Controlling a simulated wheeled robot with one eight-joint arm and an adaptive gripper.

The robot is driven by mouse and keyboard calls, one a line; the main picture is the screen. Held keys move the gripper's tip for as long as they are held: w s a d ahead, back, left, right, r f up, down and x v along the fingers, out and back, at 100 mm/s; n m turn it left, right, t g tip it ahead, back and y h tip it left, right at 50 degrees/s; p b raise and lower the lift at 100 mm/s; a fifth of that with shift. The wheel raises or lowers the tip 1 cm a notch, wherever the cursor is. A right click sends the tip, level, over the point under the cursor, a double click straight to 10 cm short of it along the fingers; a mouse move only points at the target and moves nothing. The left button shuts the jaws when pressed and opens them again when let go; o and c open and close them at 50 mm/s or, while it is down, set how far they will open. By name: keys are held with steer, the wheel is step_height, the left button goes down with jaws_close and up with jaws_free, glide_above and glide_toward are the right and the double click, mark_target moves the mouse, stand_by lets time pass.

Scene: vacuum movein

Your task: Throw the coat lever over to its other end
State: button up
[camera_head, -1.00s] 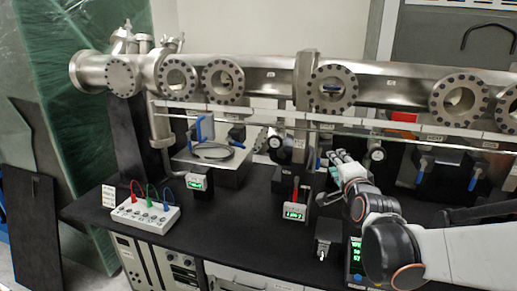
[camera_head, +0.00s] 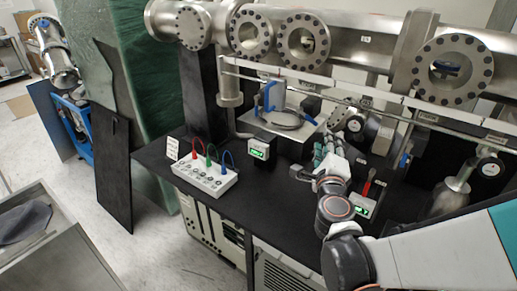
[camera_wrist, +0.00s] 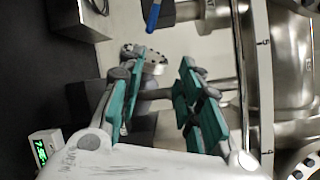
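My gripper (camera_head: 328,152) reaches over the black bench below the steel beam line. In the wrist view its teal-padded fingers (camera_wrist: 160,105) are apart, with nothing clearly held between them. A blue lever handle (camera_wrist: 153,14) shows beyond the fingertips at the top of the wrist view. In the head view a blue handle (camera_head: 405,158) hangs below the rail, right of my gripper, and a red handle (camera_head: 367,187) stands beside a green-lit display. The labels are too small to read, so I cannot tell which lever is the coat one.
The label rail (camera_head: 400,112) and flanged beam pipe (camera_head: 345,50) run above my gripper. A white box with coloured leads (camera_head: 205,180) and a metal box with a cable (camera_head: 290,130) sit to the left. A small green display (camera_head: 259,149) stands between them.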

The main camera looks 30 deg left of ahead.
mark_target(311, 120)
steer(key=shift+g+y, duration=0.3)
steer(key=shift+y, duration=0.1)
steer(key=w+a, duration=0.2)
steer(key=w, duration=0.1)
steer(key=w+a+b, duration=0.1)
steer(key=w+a, duration=0.5)
steer(key=w, duration=0.1)
steer(key=shift+a+b, duration=0.2)
steer(key=shift+b, duration=0.15)
